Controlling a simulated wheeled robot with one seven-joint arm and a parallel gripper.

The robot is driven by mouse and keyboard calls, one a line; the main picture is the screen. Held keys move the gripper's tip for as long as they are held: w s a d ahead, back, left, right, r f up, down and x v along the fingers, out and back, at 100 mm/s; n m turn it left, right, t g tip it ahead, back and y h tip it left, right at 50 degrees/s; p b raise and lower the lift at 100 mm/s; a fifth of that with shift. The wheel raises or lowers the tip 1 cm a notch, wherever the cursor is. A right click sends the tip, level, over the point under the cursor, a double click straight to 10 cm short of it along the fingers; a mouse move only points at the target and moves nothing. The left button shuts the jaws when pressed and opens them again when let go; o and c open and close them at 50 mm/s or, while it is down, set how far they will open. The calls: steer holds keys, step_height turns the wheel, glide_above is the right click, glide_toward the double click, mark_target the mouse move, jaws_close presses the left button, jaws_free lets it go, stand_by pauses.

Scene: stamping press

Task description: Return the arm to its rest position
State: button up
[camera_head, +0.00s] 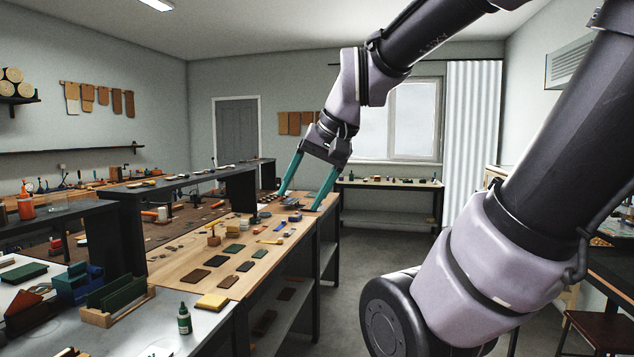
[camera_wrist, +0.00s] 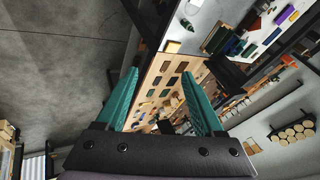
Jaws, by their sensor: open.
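My gripper (camera_head: 303,192) has two teal fingers, spread apart with nothing between them. In the head view it hangs from my arm above the far part of the wooden workbench (camera_head: 190,262). My arm reaches in from the right, bent high across the picture. In the wrist view the gripper (camera_wrist: 158,82) is also open and empty. The bench top with small dark pieces shows beyond and between its fingers. Whether the fingertips touch anything on the bench cannot be told, but they look clear of it.
A dark raised shelf (camera_head: 180,182) runs along the bench. A green bottle (camera_head: 184,319), a yellow block (camera_head: 212,302) and a wooden rack (camera_head: 118,302) stand at the near end. A second table (camera_head: 390,184) stands under the window. The floor (camera_head: 375,265) right of the bench is clear.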

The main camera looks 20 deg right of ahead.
steer(key=shift+s+d+r+t+h, duration=0.25)
steer(key=shift+s+d+r+t, duration=0.1)
steer(key=shift+d+r, duration=0.15)
steer(key=shift+s+d+r+t+h, duration=0.25)
steer(key=shift+s+d+r+t, duration=0.1)
steer(key=shift+d, duration=0.25)
